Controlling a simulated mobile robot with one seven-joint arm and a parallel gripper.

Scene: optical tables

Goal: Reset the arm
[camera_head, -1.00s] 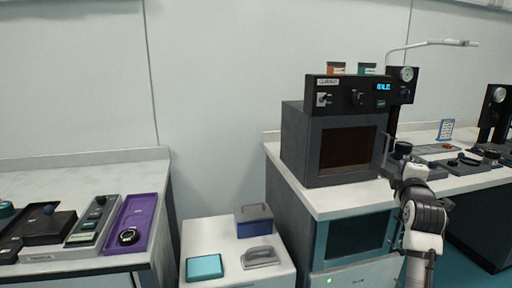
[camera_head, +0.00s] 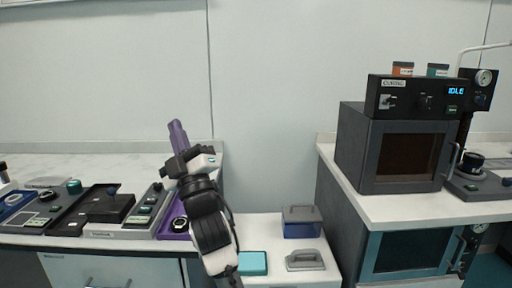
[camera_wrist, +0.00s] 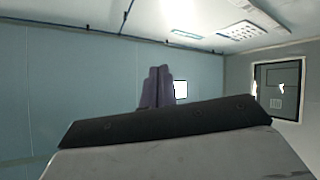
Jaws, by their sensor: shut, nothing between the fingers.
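My arm rises in front of the left bench in the head view, and my gripper (camera_head: 178,135) points upward with its purple fingers together. It is raised against the pale wall, near the bench's right end, and holds nothing. In the wrist view the two purple fingers (camera_wrist: 156,88) stand side by side, shut, with the wall and ceiling behind them. The lower part of the fingers is hidden behind a dark edge in that view.
The left bench holds a purple tray (camera_head: 170,222) and a dark tray (camera_head: 70,228). A low white cabinet carries a blue box (camera_head: 302,222), a teal pad (camera_head: 252,263) and a grey handled item (camera_head: 305,261). An oven (camera_head: 395,155) reading IDLE stands right. The air around my gripper looks clear.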

